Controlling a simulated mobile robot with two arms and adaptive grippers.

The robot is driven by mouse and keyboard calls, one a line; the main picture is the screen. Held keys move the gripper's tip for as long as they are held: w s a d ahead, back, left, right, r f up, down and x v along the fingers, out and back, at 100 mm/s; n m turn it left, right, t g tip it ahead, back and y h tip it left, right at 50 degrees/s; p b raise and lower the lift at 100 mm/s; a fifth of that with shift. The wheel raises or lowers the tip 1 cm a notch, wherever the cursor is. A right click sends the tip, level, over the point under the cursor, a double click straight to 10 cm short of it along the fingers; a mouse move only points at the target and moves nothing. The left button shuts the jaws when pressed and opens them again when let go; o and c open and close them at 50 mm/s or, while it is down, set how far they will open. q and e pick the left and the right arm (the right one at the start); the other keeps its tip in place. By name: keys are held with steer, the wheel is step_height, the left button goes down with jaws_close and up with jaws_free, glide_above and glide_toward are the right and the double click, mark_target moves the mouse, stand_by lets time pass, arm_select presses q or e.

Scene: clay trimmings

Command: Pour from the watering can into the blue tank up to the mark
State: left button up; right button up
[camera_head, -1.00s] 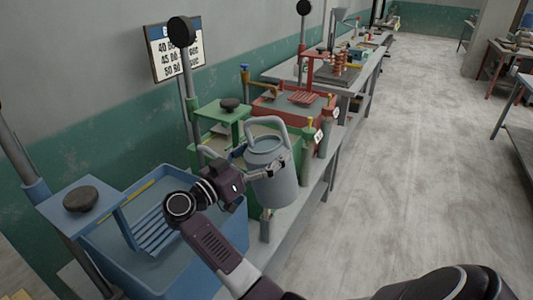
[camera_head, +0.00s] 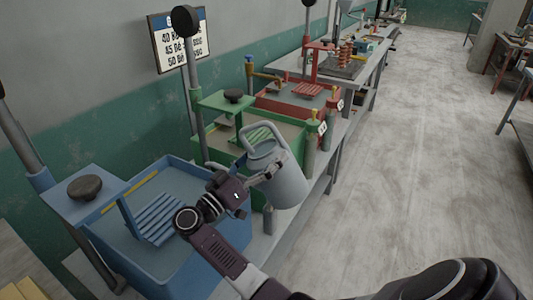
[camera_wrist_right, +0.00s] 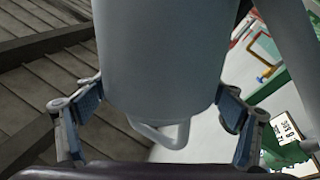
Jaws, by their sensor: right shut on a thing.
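The grey watering can (camera_head: 283,184) is held up beside the near side of the green tank, right of the blue tank. It is tilted to the left, its handle leaning left and its spout (camera_head: 214,166) toward the blue tank. My right gripper (camera_head: 260,176) is shut around the can's body; in the right wrist view the fingers (camera_wrist_right: 158,106) press both sides of the can (camera_wrist_right: 165,50). The blue tank (camera_head: 222,262) stands at the lower left, with a slatted blue rack (camera_head: 155,222) inside and a yellow strip (camera_head: 128,194) along its far edge. No stream shows, and I cannot tell the water level.
A green tank (camera_head: 290,140) and a red tank (camera_head: 290,104) stand behind the blue one along the wall. A post with a dark knob (camera_head: 84,190) rises at the blue tank's left. A sign (camera_head: 182,42) hangs on the wall.

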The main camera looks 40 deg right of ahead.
mark_target(260, 150)
steer(key=shift+r, duration=0.3)
steer(key=shift+w+a+r+n+t+p, duration=0.2)
steer(key=shift+a+r+n+t+p, duration=0.25)
steer(key=shift+p, duration=0.55)
steer(key=shift+d+f, duration=0.1)
steer(key=shift+d, duration=0.05)
steer(key=shift+w+a+r+n+h+p, duration=0.2)
steer(key=shift+r+n+p, duration=0.2)
steer(key=shift+p, duration=0.15)
steer(key=shift+w+a+r+n+h+p, duration=0.1)
steer(key=shift+r+n+h+p, duration=0.2)
steer(key=shift+p, duration=0.2)
steer(key=shift+t, duration=0.25)
steer(key=shift+r, duration=0.1)
stand_by(1.1)
steer(key=shift+w+a+r+n+p, duration=0.2)
steer(key=shift+r+n+p, duration=0.15)
steer(key=shift+p, duration=0.2)
steer(key=shift+w+a+r+n+p, duration=0.1)
steer(key=shift+w+r+n+p, duration=0.15)
steer(key=shift+p, duration=0.25)
steer(key=shift+r, duration=0.15)
stand_by(1.1)
